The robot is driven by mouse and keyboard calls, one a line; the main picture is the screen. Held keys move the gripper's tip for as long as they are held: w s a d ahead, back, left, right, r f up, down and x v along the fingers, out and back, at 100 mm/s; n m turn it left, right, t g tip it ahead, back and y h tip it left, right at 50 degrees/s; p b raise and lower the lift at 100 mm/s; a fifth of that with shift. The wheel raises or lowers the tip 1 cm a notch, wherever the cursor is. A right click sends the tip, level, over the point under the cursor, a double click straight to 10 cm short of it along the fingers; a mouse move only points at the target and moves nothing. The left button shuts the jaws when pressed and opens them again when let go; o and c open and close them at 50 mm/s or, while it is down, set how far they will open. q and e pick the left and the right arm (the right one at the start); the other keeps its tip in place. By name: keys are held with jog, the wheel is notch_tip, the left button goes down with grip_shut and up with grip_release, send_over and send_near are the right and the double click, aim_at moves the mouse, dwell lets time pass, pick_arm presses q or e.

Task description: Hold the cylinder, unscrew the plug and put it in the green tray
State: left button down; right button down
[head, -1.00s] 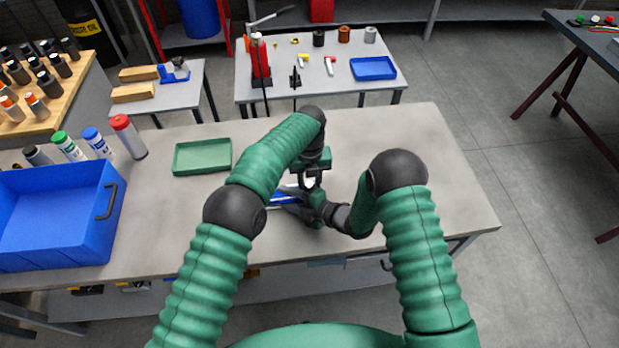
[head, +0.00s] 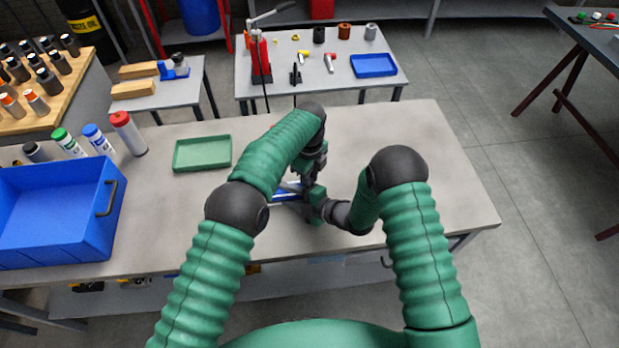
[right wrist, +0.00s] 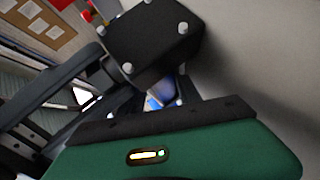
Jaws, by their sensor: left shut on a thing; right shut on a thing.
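The cylinder (head: 287,192), blue and silver, shows in part on the workbench in the head view. Its right end is hidden by my grippers. My right gripper (head: 307,203) is shut on the cylinder from the right. Blue of the cylinder (right wrist: 158,103) shows between its fingers in the right wrist view. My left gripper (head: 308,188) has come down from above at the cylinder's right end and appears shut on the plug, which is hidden. Its dark bolted body (right wrist: 150,45) fills the upper middle of the right wrist view. The green tray (head: 203,169) is empty, left of the grippers.
A blue bin (head: 60,212) stands on the bench's left side. Several bottles, one red-capped (head: 128,134), stand behind it. The bench's right side (head: 450,180) is clear. A rear table (head: 325,92) holds small parts and a blue tray (head: 373,65).

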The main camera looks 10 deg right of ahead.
pick_arm(q)
jog(key=shift+n, duration=0.4)
jog(key=c, duration=1.2)
grip_release()
jog(key=shift+d, duration=0.1)
jog(key=shift+o, duration=0.2)
